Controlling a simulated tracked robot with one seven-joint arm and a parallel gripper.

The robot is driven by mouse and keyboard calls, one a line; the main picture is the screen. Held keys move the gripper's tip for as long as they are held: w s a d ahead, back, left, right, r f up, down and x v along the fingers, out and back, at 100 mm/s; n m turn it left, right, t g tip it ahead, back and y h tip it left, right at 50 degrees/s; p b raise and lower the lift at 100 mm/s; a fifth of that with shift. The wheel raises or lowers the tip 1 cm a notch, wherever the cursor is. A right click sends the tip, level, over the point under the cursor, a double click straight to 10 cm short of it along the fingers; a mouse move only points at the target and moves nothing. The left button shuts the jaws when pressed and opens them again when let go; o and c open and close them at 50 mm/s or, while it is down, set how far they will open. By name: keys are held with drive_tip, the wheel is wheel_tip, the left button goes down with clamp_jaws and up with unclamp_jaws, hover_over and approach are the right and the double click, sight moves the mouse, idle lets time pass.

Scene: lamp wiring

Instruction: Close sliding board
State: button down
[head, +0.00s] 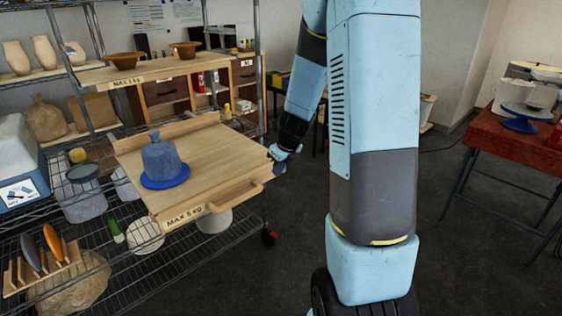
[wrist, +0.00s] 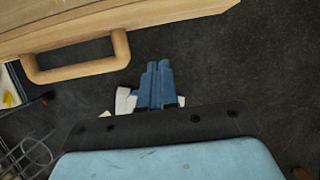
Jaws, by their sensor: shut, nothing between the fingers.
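The sliding board (head: 205,165) is a wooden shelf board, pulled out from the metal rack toward me, with "MAX 5 KG" on its front edge. A blue-grey pot on a blue disc (head: 168,180) stands on it. The board's wooden handle (head: 237,197) is on its front edge, toward the right. In the wrist view the board (wrist: 150,15) and the handle (wrist: 80,72) lie up and left of my gripper (wrist: 158,75). Its blue fingers are together, empty and apart from the handle.
The metal rack (head: 258,75) holds an upper board (head: 150,70) with bowls, a blue-white box (head: 18,165) and several pots. A red table (head: 500,140) with a blue-based item stands at right. The dark floor between is clear.

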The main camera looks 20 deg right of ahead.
sight(269, 165)
drive_tip(key=shift+w+a+f, duration=0.2)
drive_tip(key=shift+w+f, duration=0.05)
drive_tip(key=shift+w, duration=0.35)
drive_tip(key=shift+w+a+f, duration=0.2)
drive_tip(key=shift+w, duration=0.35)
drive_tip(key=shift+w+a+f, duration=0.2)
drive_tip(key=shift+w+f, duration=0.05)
drive_tip(key=shift+w, duration=0.35)
drive_tip(key=shift+w+a, duration=0.1)
drive_tip(key=shift+w, duration=0.3)
